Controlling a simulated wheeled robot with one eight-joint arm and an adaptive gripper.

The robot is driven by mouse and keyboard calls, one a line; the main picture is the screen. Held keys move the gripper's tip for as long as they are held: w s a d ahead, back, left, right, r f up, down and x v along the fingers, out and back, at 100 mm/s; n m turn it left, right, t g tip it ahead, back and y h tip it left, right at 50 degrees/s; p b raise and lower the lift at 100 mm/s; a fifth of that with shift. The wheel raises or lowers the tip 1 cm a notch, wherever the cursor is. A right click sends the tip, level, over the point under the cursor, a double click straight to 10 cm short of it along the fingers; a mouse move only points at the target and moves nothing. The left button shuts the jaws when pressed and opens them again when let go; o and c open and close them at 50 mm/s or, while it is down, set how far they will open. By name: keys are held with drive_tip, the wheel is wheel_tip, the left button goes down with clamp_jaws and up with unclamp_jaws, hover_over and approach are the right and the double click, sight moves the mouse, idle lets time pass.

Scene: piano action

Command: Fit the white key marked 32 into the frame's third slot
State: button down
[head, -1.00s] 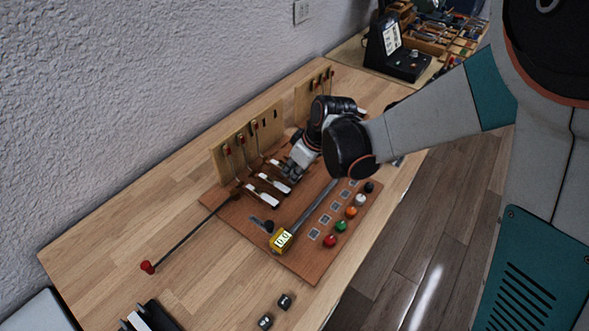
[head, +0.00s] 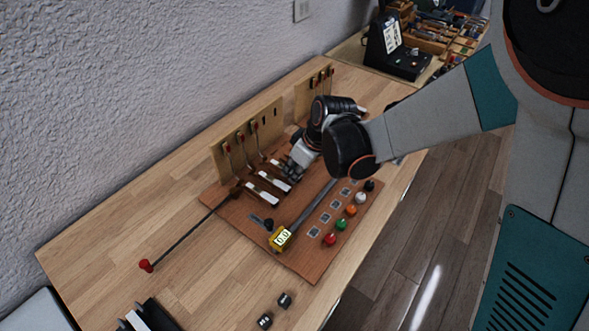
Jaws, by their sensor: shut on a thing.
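The action frame is a tan upright board (head: 250,134) with several red-tipped upright parts, on a brown base board (head: 315,262). Two white keys lie side by side in front of it, one nearer (head: 264,197) and one just behind (head: 274,183). My gripper (head: 291,172) is low over the row, just beyond these two, and is shut on a white key (head: 276,163). Only a small pale part of that key shows at the fingers. Its number cannot be read, and its fit in the third slot is hidden by the gripper.
A yellow gauge reading 0.0 (head: 282,238) sits on a grey rod (head: 312,205). Coloured knobs (head: 341,224) line the base board's right side. A red-ended rod (head: 146,265) sticks out left. Two small dark pieces (head: 285,299) lie in front. The left tabletop is mostly clear.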

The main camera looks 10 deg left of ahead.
idle(0.4)
drive_tip(key=c, duration=1.5)
unclamp_jaws()
drive_tip(key=shift+o, duration=0.2)
drive_tip(key=shift+r+p, duration=2.35)
drive_tip(key=shift+r, duration=1.1)
